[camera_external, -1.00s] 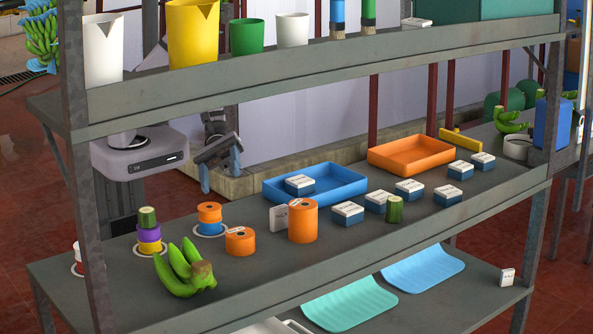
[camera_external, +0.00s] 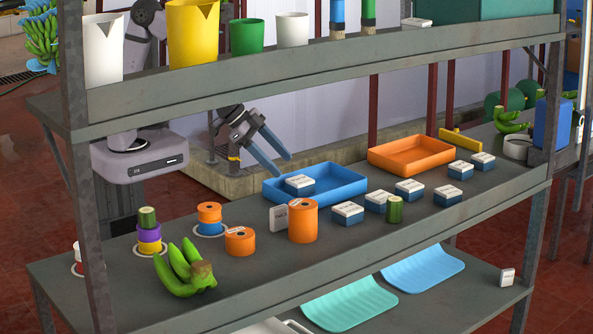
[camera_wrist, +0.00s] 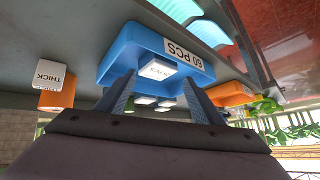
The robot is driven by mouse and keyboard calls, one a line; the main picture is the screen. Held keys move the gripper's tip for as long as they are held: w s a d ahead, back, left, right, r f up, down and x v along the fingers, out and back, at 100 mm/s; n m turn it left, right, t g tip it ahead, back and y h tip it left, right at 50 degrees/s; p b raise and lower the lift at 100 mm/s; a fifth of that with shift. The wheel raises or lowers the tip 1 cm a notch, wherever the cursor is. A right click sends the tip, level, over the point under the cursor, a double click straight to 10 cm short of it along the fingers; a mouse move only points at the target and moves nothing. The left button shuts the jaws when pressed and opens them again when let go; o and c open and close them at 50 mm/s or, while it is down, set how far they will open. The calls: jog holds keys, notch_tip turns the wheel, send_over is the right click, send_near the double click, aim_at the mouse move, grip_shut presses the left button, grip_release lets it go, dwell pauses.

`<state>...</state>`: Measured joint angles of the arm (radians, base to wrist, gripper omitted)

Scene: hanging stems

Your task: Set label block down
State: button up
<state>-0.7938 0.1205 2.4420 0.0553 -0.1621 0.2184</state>
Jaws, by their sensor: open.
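A label block (camera_external: 299,184), white on top and dark blue below, sits in the blue tray (camera_external: 342,197). The same block (camera_wrist: 160,69) shows between my fingers in the wrist view, in the blue tray (camera_wrist: 116,40) with its "60 PCS" label. My gripper (camera_external: 284,167) is open and empty, its two fingers apart, above and behind the tray's left side. The wrist view shows my gripper (camera_wrist: 158,82) with clear space between the fingers. Smaller white-topped blocks (camera_wrist: 146,100) show below the label block there; their exact place is unclear.
Several similar blocks (camera_external: 348,213) stand on the shelf right of and in front of the tray. Orange rolls (camera_external: 303,222), a white box (camera_external: 279,217) and green bananas (camera_external: 184,271) stand to the left. An orange tray (camera_external: 410,154) lies behind right. The upper shelf (camera_external: 320,68) overhangs.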

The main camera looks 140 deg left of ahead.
aim_at(274, 208)
jog(key=w, duration=0.1)
jog(key=t+b, duration=0.1)
jog(key=w+m+t, duration=0.1)
jog(key=shift+w+a+f+y+b, duration=0.2)
jog(key=shift+w+a+y+b, duration=0.1)
jog(key=shift+w, duration=0.05)
jog(key=w+d+m+t+b, duration=0.1)
jog(key=w, duration=0.1)
jog(key=w+d+f+m+t+h+b, duration=0.1)
jog(key=w+d+t+b, duration=0.1)
jog(key=shift+w+d+f, duration=0.15)
jog(key=shift+d+f, duration=0.05)
jog(key=shift+d, duration=0.1)
jog(key=w+d+m+t+h+b, duration=0.1)
jog(key=d+h, duration=0.1)
jog(key=d, duration=0.1)
jog(key=w+d+m+t+h+b, duration=0.1)
jog(key=d, duration=0.2)
jog(key=w+d+f+m+t+h+b, duration=0.1)
jog(key=d+h, duration=0.1)
jog(key=d, duration=0.2)
jog(key=shift+d+f+t+h+b, duration=0.1)
jog(key=shift+t+h+b, duration=0.2)
jog(key=shift+x, duration=1.05)
jog(key=shift+d+r+p+x, duration=0.1)
jog(key=shift+d+p+x, duration=0.15)
jog(key=shift+x, duration=0.65)
jog(key=shift+d+r+p+x, duration=0.1)
jog(key=shift+p+x, duration=0.2)
jog(key=shift+x, duration=1.4)
